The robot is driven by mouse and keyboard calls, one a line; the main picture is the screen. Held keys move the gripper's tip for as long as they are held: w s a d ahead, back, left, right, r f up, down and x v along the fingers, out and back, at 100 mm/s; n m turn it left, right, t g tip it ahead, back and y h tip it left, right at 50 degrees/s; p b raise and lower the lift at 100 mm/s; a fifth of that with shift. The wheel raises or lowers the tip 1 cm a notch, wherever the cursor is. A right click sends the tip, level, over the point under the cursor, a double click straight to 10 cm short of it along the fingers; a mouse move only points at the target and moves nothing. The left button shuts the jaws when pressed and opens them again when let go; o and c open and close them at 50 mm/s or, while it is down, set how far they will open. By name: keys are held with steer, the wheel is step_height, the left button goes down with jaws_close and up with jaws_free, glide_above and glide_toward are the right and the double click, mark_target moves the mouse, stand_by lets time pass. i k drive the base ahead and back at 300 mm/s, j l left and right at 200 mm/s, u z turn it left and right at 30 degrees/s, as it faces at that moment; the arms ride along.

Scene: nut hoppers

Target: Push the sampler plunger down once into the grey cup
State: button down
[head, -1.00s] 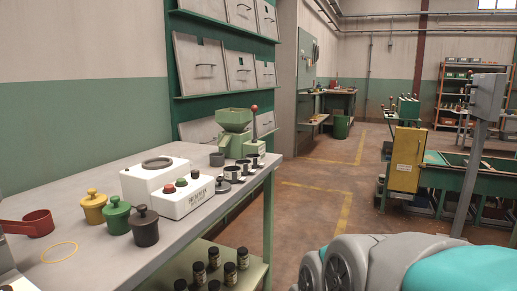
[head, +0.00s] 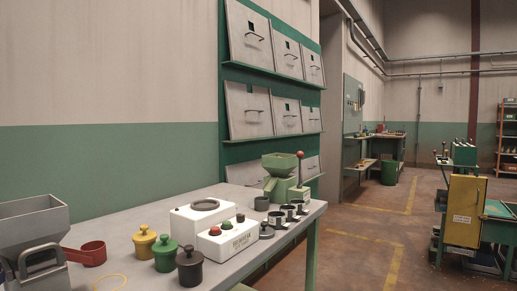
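A green machine (head: 282,172) with a funnel top stands at the far end of the grey bench, with a red-balled lever (head: 300,168) beside it. It may be the sampler, but I cannot tell which part is the plunger. Several small dark cups (head: 289,212) stand in a row in front of the machine. My gripper is not in view.
A white button box (head: 228,236) and a white unit with a ring (head: 203,208) stand mid-bench. Yellow (head: 144,240), green (head: 166,253) and dark (head: 190,265) knobbed pots, a red scoop (head: 88,253) and a grey hopper (head: 34,230) are nearer. Open floor (head: 385,240) lies right of the bench.

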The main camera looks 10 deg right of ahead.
mark_target(299, 154)
steer(key=i+l+u, duration=0.1)
steer(key=u, duration=0.3)
steer(key=i+l+u, duration=0.1)
steer(key=l+u, duration=0.55)
steer(key=u, duration=0.15)
steer(key=i+l+u, duration=0.2)
steer(key=l, duration=1.3)
steer(key=k, duration=0.1)
